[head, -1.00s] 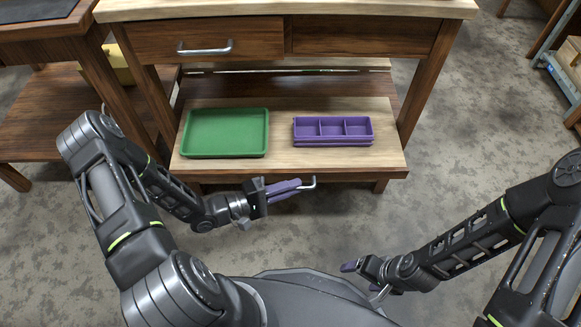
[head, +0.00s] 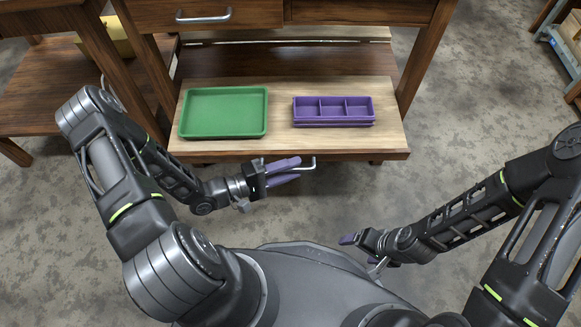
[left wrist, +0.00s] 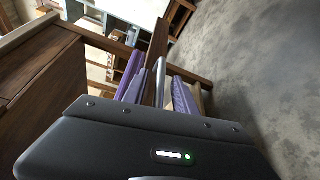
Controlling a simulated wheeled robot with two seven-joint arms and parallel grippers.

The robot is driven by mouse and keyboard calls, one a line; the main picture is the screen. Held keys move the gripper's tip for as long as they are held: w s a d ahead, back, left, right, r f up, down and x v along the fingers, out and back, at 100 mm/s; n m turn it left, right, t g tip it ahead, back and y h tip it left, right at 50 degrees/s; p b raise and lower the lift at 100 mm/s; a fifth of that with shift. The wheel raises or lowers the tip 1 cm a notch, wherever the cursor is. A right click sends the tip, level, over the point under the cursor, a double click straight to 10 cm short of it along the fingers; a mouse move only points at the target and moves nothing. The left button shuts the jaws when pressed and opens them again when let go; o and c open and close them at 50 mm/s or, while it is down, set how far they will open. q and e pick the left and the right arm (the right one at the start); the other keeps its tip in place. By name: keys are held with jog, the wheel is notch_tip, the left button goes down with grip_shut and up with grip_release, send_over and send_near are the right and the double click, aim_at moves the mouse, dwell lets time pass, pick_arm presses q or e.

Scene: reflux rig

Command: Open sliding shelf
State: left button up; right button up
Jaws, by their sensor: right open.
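The sliding shelf (head: 281,115) is a light wood board standing out from under the workbench, with darker board showing behind it. Its metal bar handle (head: 314,163) is at the front edge; the bar also shows in the left wrist view (left wrist: 160,82). My left gripper (head: 292,171) is at the handle with its purple fingers parted. In the left wrist view the bar lies between the fingers, with gaps beside it; the fingers partly hide it. My right gripper (head: 358,250) is open and empty over the floor, away from the shelf.
A closed drawer with a metal handle (head: 204,16) is above. A wooden side table (head: 40,104) stands left. The floor (head: 470,130) to the right is clear.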

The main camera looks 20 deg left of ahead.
pick_arm(q)
jog(key=p+v, duration=0.1)
jog(key=v, duration=0.6)
jog(key=shift+s+a, duration=0.25)
jog(key=shift+a, duration=0.05)
dwell(0.5)
